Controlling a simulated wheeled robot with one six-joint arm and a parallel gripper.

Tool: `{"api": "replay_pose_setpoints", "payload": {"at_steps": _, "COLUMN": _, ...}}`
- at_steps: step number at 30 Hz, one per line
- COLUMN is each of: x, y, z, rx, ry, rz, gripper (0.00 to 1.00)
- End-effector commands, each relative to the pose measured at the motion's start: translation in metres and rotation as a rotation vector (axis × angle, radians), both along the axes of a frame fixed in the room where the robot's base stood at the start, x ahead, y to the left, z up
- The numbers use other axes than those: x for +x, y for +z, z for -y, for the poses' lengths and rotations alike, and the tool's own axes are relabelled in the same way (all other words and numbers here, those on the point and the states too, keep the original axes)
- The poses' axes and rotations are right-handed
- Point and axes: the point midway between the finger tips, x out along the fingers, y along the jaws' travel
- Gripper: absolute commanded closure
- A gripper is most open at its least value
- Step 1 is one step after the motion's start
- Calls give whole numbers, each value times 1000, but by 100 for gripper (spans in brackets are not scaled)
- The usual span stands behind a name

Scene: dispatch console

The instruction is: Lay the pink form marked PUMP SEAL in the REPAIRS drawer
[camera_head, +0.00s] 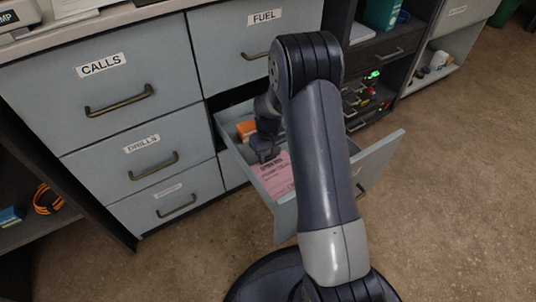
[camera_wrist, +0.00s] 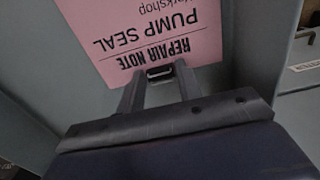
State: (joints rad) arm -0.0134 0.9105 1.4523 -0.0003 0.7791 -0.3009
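The pink form (camera_head: 273,176) is inside an open grey drawer (camera_head: 284,222), near its front. In the wrist view the form (camera_wrist: 185,22) shows upside-down print reading REPAIR NOTE, PUMP SEAL, Workshop. A small dark clip (camera_wrist: 160,72) sits at its near edge. My gripper (camera_head: 266,156) reaches down into the drawer at the form's edge. In the wrist view its fingers (camera_wrist: 159,75) stand on either side of the clip; I cannot tell whether they press on it. I cannot tell whether the form rests on the drawer floor. The open drawer's front label is not readable.
An orange item (camera_head: 246,129) lies further back in the open drawer. Closed drawers labelled CALLS (camera_head: 101,66), DRILLS (camera_head: 141,144) and FUEL (camera_head: 264,18) surround it. My arm hides part of the open drawer. A dark shelf unit (camera_head: 385,45) stands to the right. The floor at right is clear.

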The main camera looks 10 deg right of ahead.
Motion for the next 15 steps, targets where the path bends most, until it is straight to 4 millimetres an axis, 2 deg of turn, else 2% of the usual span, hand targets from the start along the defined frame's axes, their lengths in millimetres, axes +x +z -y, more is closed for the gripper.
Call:
{"api": "replay_pose_setpoints", "payload": {"at_steps": 1, "x": 0, "y": 0, "z": 0, "rx": 0, "ry": 0, "rz": 0, "gripper": 62}}
{"api": "replay_pose_setpoints", "payload": {"at_steps": 6, "x": 0, "y": 0, "z": 0, "rx": 0, "ry": 0, "rz": 0, "gripper": 50}}
{"api": "replay_pose_setpoints", "payload": {"at_steps": 15, "x": 0, "y": 7, "z": 0, "rx": 0, "ry": 0, "rz": 1, "gripper": 50}}
